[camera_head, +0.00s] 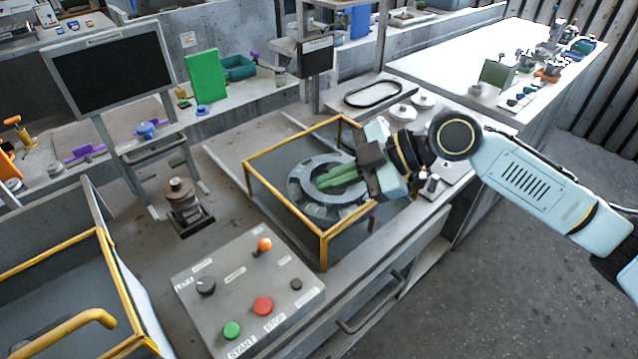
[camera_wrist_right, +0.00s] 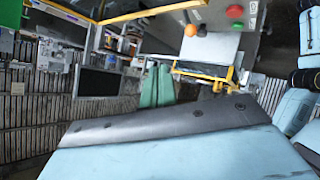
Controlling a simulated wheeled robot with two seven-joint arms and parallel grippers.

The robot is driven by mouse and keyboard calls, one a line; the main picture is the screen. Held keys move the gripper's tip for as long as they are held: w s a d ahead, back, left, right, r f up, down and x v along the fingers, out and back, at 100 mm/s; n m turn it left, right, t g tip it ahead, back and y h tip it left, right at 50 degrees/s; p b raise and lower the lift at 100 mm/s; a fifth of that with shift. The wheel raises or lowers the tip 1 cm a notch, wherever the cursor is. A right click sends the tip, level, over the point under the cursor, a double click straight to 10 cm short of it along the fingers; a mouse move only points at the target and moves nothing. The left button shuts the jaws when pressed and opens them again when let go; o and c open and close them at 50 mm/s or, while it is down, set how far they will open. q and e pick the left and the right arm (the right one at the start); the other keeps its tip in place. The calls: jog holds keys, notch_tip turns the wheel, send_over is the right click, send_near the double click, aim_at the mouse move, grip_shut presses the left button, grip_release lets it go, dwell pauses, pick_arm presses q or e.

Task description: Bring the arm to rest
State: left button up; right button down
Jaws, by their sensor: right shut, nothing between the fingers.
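My right gripper (camera_head: 338,177) reaches in from the right in the head view, with its green fingers closed together and nothing between them. The fingers are above or inside the yellow-framed enclosure (camera_head: 283,208), over a grey ring-shaped housing (camera_head: 300,190). I cannot tell whether they touch the housing. In the right wrist view the green fingers (camera_wrist_right: 157,88) point away side by side, with the blue-white wrist cover (camera_wrist_right: 180,158) in front. My left gripper does not show.
A control box (camera_head: 235,300) with red and green buttons stands in front of the enclosure. A second yellow-framed bin (camera_head: 112,262) is at lower left. A monitor (camera_head: 112,72) and a green panel (camera_head: 206,77) stand behind. A white table (camera_head: 450,62) is at back right. Open floor (camera_head: 530,270) lies at right.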

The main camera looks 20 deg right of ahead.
dwell(0.4)
jog(key=s+a+f+m+h, duration=0.35)
jog(key=s+f+m, duration=0.45)
jog(key=f, duration=0.6)
jog(key=s+d+f+m+h, duration=0.3)
jog(key=s+d+m+h, duration=0.15)
jog(key=s, duration=0.25)
jog(key=s+d+f+m+h, duration=0.35)
jog(key=s+d+m, duration=0.2)
jog(key=s, duration=0.25)
notch_tip(320, 180, down, 24)
jog(key=r+g, duration=0.1)
jog(key=g, duration=0.1)
jog(key=s+d+f+n+g+b, duration=0.1)
jog(key=s+d+f, duration=0.2)
jog(key=s+f, duration=1.4)
jog(key=shift+f, duration=0.5)
